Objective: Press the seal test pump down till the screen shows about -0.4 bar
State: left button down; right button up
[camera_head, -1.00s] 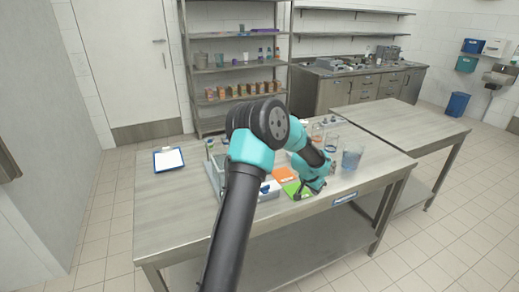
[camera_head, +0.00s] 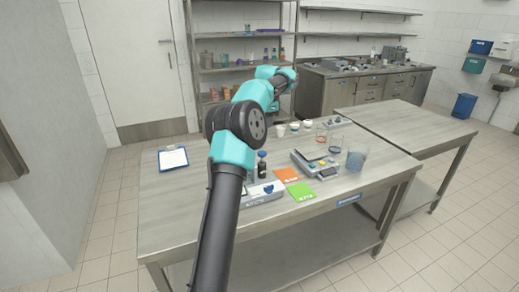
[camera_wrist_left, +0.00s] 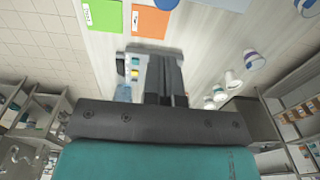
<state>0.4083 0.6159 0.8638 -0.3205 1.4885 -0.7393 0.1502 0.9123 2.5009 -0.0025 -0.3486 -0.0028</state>
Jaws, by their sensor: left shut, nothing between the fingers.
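A pale device with a blue part (camera_head: 268,188) sits near the table's front, partly behind my left arm. A dark bottle-like upright (camera_head: 262,166) stands at its back. I cannot tell which part is the seal test pump, and no pressure reading is legible. My left gripper is raised beyond the table's middle, away from this device. My right gripper is out of view.
An orange card (camera_head: 286,175) and a green card (camera_head: 301,191) lie at the front. A clear beaker (camera_head: 356,160) stands at the right, with several small cups behind. A clipboard (camera_head: 173,158) lies at the left. The table's left half is largely clear.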

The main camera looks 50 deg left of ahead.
aim_at(263, 153)
pick_arm(q)
jog(key=shift+s+a+r, duration=0.55)
jog(key=shift+s+r, duration=0.2)
jog(key=shift+r, duration=0.15)
jog(key=shift+f, duration=0.1)
notch_tip(263, 153, down, 14)
jog(key=shift+r, duration=0.1)
jog(key=shift+f, duration=1.9)
